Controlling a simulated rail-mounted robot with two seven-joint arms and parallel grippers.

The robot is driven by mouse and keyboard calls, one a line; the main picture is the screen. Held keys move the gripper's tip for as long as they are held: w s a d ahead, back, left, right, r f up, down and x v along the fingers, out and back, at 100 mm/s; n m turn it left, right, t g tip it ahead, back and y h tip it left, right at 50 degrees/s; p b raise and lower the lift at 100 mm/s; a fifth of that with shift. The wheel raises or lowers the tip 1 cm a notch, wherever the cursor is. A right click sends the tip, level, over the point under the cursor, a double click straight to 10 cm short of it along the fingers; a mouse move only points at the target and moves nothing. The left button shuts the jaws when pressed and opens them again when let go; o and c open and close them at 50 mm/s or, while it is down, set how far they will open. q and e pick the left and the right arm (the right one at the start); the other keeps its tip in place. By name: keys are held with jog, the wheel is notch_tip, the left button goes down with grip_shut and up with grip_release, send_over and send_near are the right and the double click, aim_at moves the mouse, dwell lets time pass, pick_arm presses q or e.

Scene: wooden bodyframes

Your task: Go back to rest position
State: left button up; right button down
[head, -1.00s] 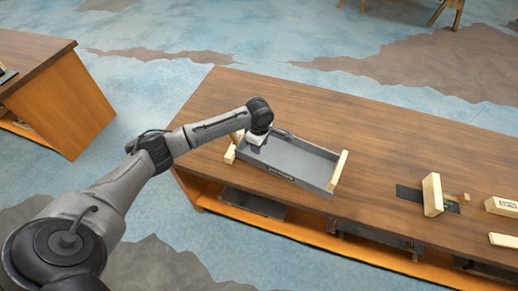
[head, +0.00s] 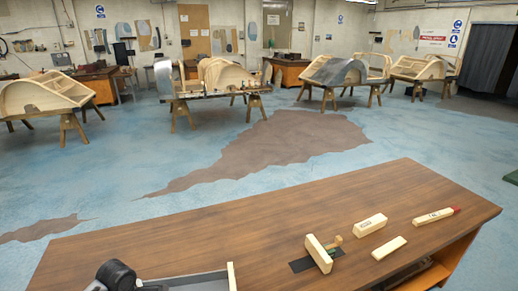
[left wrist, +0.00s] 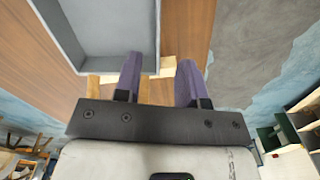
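My left gripper (left wrist: 158,80) shows in the left wrist view with its two purple fingers apart and nothing gripped between them. It is beside the grey tray (left wrist: 72,32), whose side wall lies near the gap between the fingers. A pale wood piece (left wrist: 167,68) sits at the tray's corner, partly seen between the fingers. In the head view only a dark joint of my left arm and part of the tray (head: 205,281) show at the bottom edge; the left gripper is hidden there. My right gripper is in neither view.
Wooden bodyframes (head: 345,70) stand on trestles at the back. The blue floor between is clear.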

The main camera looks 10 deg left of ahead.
pick_arm(q)
jog(key=w+d+r+m+t+y, duration=0.2)
jog(key=d+r+m+t, duration=0.3)
jog(key=m, duration=0.6)
jog(key=w+d+r+m+t+y, duration=0.1)
jog(key=w+r+m+t, duration=0.1)
jog(key=r+m, duration=0.75)
jog(key=s+d+m+t+h, duration=0.1)
jog(key=s+d+m+t, duration=0.2)
jog(key=s+d+m, duration=0.3)
jog(key=s+d+f+n+g+h, duration=0.1)
jog(key=s+d+f+n+g, duration=0.1)
jog(key=s+f, duration=0.55)
jog(key=s+d+f+n+g, duration=0.1)
jog(key=s+d+f+g, duration=0.3)
jog(key=s, duration=0.7)
jog(key=s+d+f+n+h, duration=0.1)
jog(key=s+f+n, duration=0.1)
jog(key=s+f, duration=0.65)
notch_tip(320, 180, up, 27)
jog(key=s+p, duration=0.2)
jog(key=p, duration=2.3)
jog(key=shift+p, duration=0.35)
